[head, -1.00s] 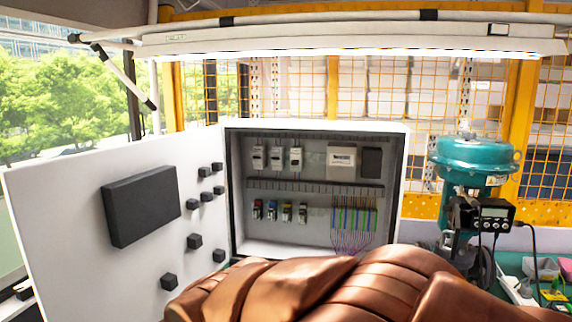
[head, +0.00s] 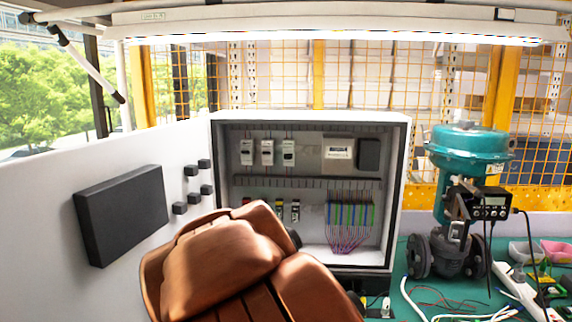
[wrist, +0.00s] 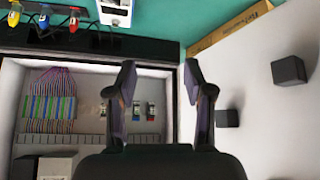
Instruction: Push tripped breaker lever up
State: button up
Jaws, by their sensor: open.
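An open control cabinet (head: 402,150) stands on the bench. Three white breakers (head: 267,152) sit side by side in its upper row in the head view. Their levers are too small to tell which one is tripped. My gripper (wrist: 160,70) is open and empty in the wrist view, its two dark fingers spread in front of the cabinet. That view looks upside down. Small lower-row components (wrist: 139,110) show between and beside the fingers. The upper breakers are hidden behind my gripper there. In the head view my brown arm covers the cabinet's lower left and hides the gripper's fingers.
The white cabinet door (head: 140,160) stands open at the left, with a black box (head: 122,213) and several dark knobs on it. A terminal block with coloured wires (head: 350,217) fills the cabinet's lower right. A teal valve actuator (head: 467,155) stands to the right.

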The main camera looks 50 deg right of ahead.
jog(key=w+d+r+m+t+h, duration=0.1)
jog(key=w+d+r+h, duration=0.15)
jog(key=d, duration=0.35)
jog(key=w+d+r+m+t+h+b, duration=0.1)
jog(key=w+d+r+h, duration=0.1)
jog(key=w+d+r, duration=0.3)
jog(key=w+d+r+m+t+h, duration=0.1)
jog(key=w+d+t+h, duration=0.1)
jog(key=d, duration=0.5)
jog(key=t+h+b, duration=0.1)
jog(key=t+h, duration=0.4)
jog(key=h, duration=0.2)
send_near(288, 159)
jog(key=w+d+r, duration=0.1)
jog(key=r, duration=0.1)
jog(key=shift+g, duration=0.3)
jog(key=shift+f+p+x, duration=0.2)
jog(key=shift+p+x, duration=0.25)
jog(key=shift+x, duration=1.35)
jog(key=shift+f+p+x, duration=0.2)
jog(key=shift+p+x, duration=0.25)
jog(key=shift+x, duration=1.35)
jog(key=shift+w+d, duration=0.1)
jog(key=shift+w, duration=0.05)
jog(key=shift+c, duration=0.4)
grip_shut()
